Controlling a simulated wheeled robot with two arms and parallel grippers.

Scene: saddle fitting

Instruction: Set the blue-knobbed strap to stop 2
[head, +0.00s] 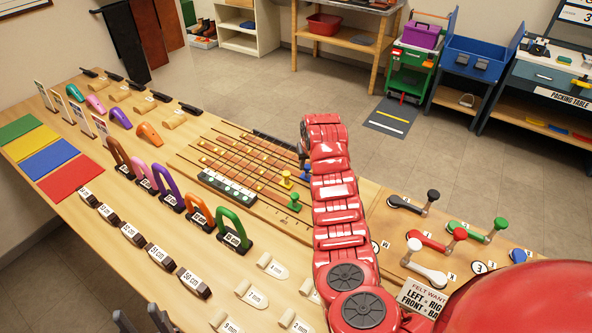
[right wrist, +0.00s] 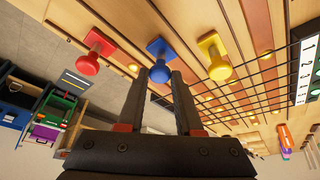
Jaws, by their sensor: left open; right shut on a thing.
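The blue knob (right wrist: 160,74) stands on a blue square plate in the right wrist view, between a red knob (right wrist: 89,64) and a yellow knob (right wrist: 219,68). My right gripper (right wrist: 161,79) has its fingers on either side of the blue knob and is shut on it. In the head view my red right arm hides the blue knob and most of that gripper. The numbered stop strip (head: 228,189) lies along the left side of the strap board; it also shows in the right wrist view (right wrist: 306,72). My left gripper (head: 142,320) is open and empty at the bottom left.
A yellow knob (head: 285,176) and a green knob (head: 293,198) stand close beside my right arm. Coloured arches, including a green arch (head: 233,230), stand left of the board. Levers, including a red-handled lever (head: 437,239), lie to the right.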

